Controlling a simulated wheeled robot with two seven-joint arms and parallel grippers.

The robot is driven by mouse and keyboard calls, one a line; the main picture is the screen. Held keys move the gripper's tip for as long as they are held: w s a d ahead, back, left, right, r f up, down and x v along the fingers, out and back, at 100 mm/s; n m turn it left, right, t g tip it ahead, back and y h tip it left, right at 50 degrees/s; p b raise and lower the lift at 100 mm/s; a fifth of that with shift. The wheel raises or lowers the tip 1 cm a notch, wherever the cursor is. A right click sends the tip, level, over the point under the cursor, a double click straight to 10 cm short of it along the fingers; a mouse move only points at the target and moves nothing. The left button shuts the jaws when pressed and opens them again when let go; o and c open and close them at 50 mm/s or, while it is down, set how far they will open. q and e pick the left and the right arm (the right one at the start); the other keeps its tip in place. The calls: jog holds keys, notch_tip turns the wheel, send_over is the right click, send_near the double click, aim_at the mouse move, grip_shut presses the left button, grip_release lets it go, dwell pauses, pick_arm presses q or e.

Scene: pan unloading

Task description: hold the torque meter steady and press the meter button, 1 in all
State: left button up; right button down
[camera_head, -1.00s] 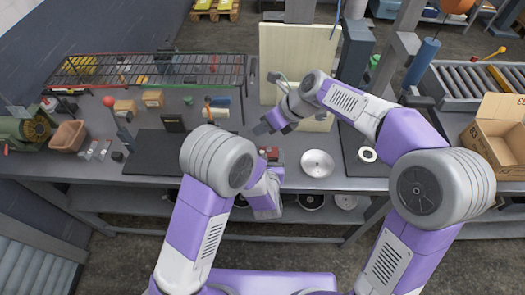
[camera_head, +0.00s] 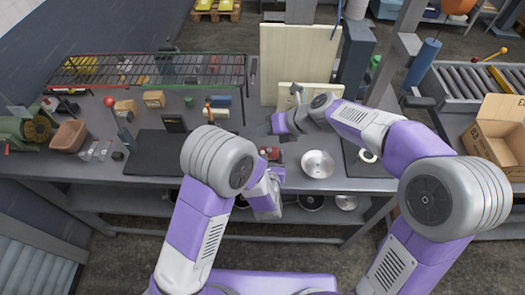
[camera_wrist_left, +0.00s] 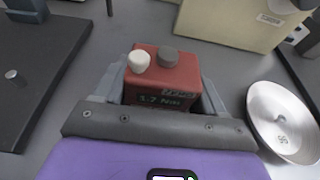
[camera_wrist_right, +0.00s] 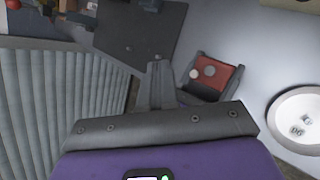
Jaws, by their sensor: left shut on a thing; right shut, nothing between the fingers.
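The torque meter (camera_wrist_left: 160,82) is a red box with a lit display, a white knob-like button (camera_wrist_left: 139,60) and a dark grey button (camera_wrist_left: 168,56) on top. My left gripper (camera_wrist_left: 155,92) is shut on it, one finger on each side, at the bench. In the head view the meter (camera_head: 270,153) is small and partly hidden by my left arm. My right gripper (camera_wrist_right: 160,75) is shut and empty. In the right wrist view its fingertips are left of the meter (camera_wrist_right: 224,75), apart from it in the picture. I cannot tell its height above the bench.
A round metal dish (camera_head: 318,164) stands just right of the meter. A dark mat (camera_head: 160,150) lies to the left. A pale box (camera_wrist_left: 235,22) stands behind, and a wire rack (camera_head: 150,70) spans the back left. Bare bench lies around the meter.

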jog(key=shift+f, duration=3.15)
jog(key=shift+f, duration=0.4)
jog(key=shift+f, duration=0.4)
jog(key=shift+r, duration=0.85)
jog(key=shift+r, duration=2.5)
